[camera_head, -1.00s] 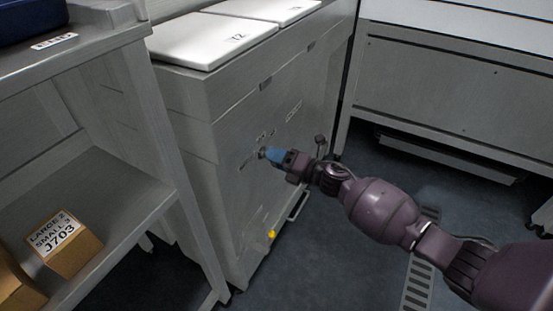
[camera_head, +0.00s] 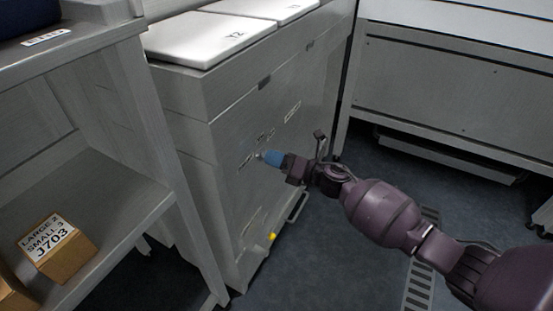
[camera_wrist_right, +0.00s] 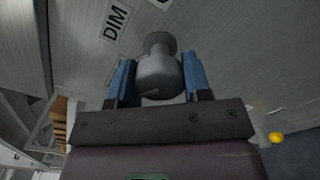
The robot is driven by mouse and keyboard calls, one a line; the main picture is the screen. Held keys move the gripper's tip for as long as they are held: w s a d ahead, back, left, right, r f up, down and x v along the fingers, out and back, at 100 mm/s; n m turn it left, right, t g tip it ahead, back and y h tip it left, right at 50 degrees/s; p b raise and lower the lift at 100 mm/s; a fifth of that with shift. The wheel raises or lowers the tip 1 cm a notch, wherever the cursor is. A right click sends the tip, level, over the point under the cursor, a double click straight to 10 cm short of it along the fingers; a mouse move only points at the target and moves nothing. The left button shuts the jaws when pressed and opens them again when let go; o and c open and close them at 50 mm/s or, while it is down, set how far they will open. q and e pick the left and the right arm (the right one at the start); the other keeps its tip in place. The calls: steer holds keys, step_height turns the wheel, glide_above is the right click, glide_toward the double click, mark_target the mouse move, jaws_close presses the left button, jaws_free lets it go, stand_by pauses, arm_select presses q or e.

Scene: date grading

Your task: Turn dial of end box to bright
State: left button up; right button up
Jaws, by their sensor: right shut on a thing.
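The end box (camera_head: 232,130) is a grey metal cabinet with white lids on top, left of centre in the head view. Small labels are on its side face. The dial (camera_wrist_right: 158,70) is a grey knob on that face, seen in the right wrist view between two blue fingers. A label reading DIM (camera_wrist_right: 115,22) is beside it. My right gripper (camera_head: 266,157) reaches the face from the right and is shut on the dial. In the head view its fingers mostly hide the dial. My left gripper is not in view.
A grey shelf rack (camera_head: 120,205) with a labelled cardboard box (camera_head: 58,248) stands at the left. A yellow knob (camera_head: 272,237) is low on the cabinet. A grey bench (camera_head: 450,90) stands at the back right. The floor between is clear.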

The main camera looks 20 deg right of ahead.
steer(key=o, duration=0.9)
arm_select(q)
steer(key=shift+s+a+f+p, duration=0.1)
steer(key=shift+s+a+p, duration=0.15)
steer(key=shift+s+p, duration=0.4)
arm_select(e)
steer(key=shift+v, duration=5.45)
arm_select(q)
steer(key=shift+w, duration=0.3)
